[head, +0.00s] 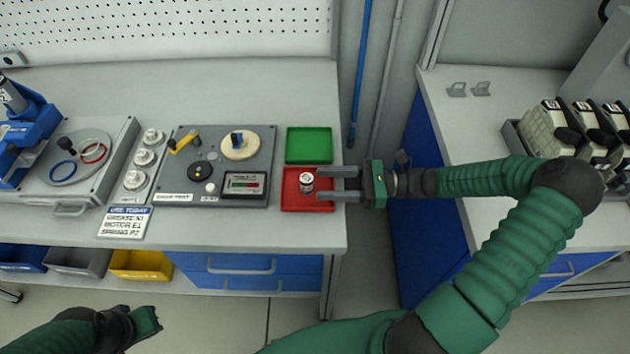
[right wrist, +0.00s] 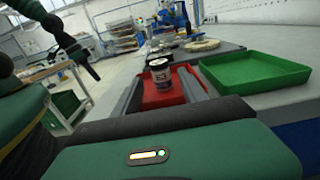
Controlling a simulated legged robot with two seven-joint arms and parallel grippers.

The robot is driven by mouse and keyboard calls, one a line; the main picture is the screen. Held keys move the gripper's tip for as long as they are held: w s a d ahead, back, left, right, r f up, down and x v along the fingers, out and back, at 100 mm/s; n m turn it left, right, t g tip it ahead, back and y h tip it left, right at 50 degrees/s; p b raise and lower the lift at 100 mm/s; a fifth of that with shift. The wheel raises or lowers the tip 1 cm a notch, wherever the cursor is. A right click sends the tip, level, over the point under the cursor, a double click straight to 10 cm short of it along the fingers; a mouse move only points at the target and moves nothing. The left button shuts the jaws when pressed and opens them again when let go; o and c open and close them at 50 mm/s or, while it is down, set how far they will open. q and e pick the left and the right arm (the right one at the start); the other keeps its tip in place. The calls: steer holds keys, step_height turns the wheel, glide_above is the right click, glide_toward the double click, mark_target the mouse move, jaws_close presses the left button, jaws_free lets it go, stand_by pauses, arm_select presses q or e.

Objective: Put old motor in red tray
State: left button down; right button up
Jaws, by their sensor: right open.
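My right gripper (head: 322,183) comes in from the right over the tray. Its two fingers are open, with the motor at or just beyond their tips; I cannot tell whether they touch it. My left gripper (head: 146,322) is low at the left, away from the bench, and its jaws are unclear.
A green tray (head: 309,145) sits just behind the red tray. A grey test panel (head: 215,190) with a dial and a meter is to the left. A printed card (head: 125,222) lies near the front edge. Blue drawers (head: 237,264) are below.

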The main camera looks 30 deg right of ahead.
steer(key=v, duration=0.8)
steer(key=shift+d, duration=0.4)
steer(key=shift+s+a+r, duration=0.1)
steer(key=shift+r, duration=0.1)
